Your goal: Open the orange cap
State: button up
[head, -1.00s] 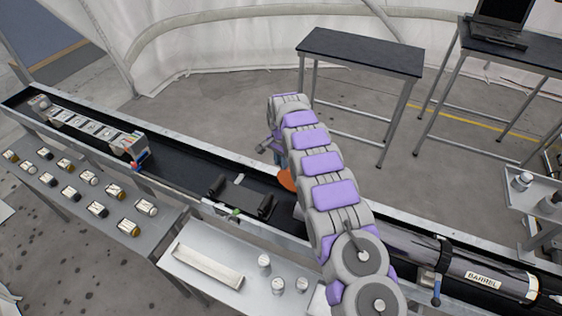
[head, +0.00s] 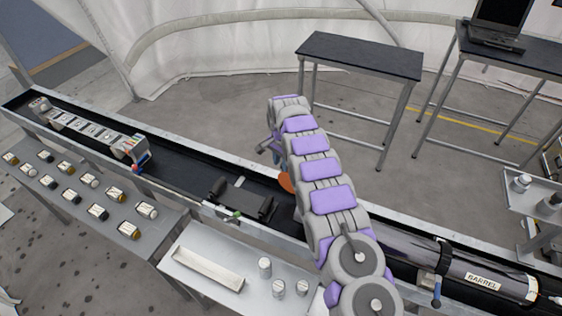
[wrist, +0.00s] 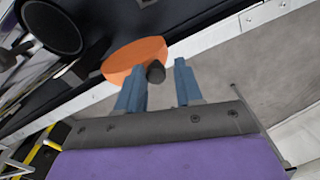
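The orange cap (head: 286,181) shows partly behind my arm in the head view, at the left end of the barrel (head: 405,252). In the wrist view the orange cap (wrist: 136,60) is a tilted disc with a dark knob (wrist: 155,72) at its lower right edge. My gripper (wrist: 158,85) has two blue fingers standing apart, with the knob lying between them in the picture. Whether the fingers touch the cap or knob cannot be told. In the head view my gripper (head: 268,146) is mostly hidden by my arm.
A long black trough (head: 175,175) with metal edges carries the barrel and a dark cradle (head: 240,200). A side shelf (head: 215,285) holds a tray and small canisters. A table (head: 55,205) with several small cylinders stands at the left. An empty dark table (head: 360,55) stands behind.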

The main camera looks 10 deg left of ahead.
jog(key=shift+d, duration=0.15)
jog(key=shift+r, duration=0.35)
notch_tip(320, 180, up, 16)
jog(key=p, duration=0.9)
jog(key=shift+w+r, duration=0.15)
jog(key=shift+r, duration=0.1)
